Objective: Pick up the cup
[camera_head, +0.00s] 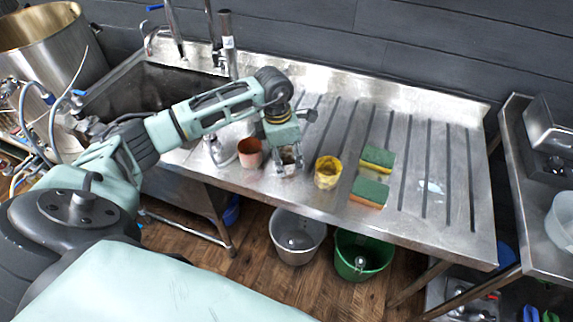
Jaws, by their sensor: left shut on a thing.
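My left gripper (289,160) points down over the steel drainboard (420,215), just right of a copper-coloured cup (250,154). It is shut on a small greyish cup (289,168), mostly hidden by the fingers and hard to tell from the metal behind. I cannot tell whether this cup touches the drainboard. The copper-coloured cup stands upright and apart from the fingers. A yellow cup (328,173) stands upright to the right of the gripper. My right gripper is not in view.
Two sponges, one green and yellow (377,158) and one green and orange (370,191), lie right of the yellow cup. The drainboard's right side is mostly clear. A sink (140,95) is behind my left arm. A grey bucket (297,238) and a green bucket (362,257) stand below.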

